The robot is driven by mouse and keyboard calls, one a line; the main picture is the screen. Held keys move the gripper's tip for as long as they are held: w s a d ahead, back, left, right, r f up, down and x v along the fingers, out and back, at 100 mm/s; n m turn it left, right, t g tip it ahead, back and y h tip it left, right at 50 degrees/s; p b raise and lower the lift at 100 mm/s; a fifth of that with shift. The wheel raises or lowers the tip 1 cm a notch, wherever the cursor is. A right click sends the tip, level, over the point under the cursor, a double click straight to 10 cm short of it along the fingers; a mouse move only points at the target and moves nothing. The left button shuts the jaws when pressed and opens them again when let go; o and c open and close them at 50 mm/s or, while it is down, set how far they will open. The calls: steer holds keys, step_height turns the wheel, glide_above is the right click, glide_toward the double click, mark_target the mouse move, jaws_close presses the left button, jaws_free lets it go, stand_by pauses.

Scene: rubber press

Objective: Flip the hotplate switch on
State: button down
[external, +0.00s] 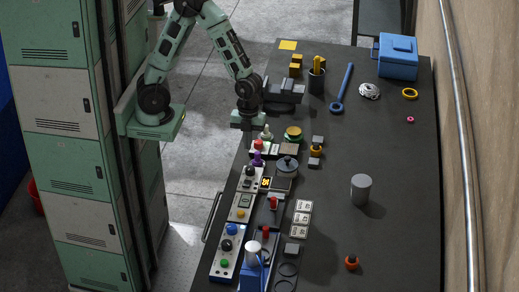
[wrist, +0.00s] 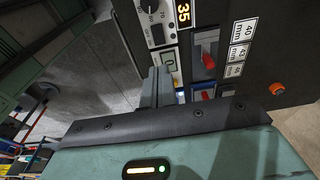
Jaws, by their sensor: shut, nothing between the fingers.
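My gripper (external: 247,120) is shut and empty, low over the table's left edge in the external view. In the wrist view its fingers (wrist: 158,85) are together, beside a pale switch panel (wrist: 170,65); I cannot tell if they touch it. A dial panel (wrist: 155,25) with a black knob and an orange "35" display (wrist: 183,14) lies above. A red lever (wrist: 208,60) on a dark base is to the right. In the external view these are the dial panel (external: 250,184), display (external: 265,183) and red lever (external: 273,202). I cannot tell which control is the hotplate switch.
Size cards (external: 302,218), a grey cylinder (external: 361,188) and an orange knob (external: 351,262) are further right. A blue-and-white press (external: 251,268) stands at the front. The table's right half is mostly clear.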

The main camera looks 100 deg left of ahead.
mark_target(246, 184)
steer(key=shift+s+d, duration=0.1)
steer(key=shift+d, duration=0.15)
steer(key=f, duration=0.4)
steer(key=d+f, duration=0.1)
steer(key=f, duration=0.4)
steer(key=d+f, duration=0.1)
steer(key=f, duration=0.3)
steer(key=shift+d+f+b, duration=0.1)
steer(key=shift+f+b, duration=0.3)
steer(key=shift+d+f+b, duration=0.15)
steer(key=shift+f+b, duration=0.2)
steer(key=shift+b, duration=0.3)
steer(key=shift+r, duration=0.15)
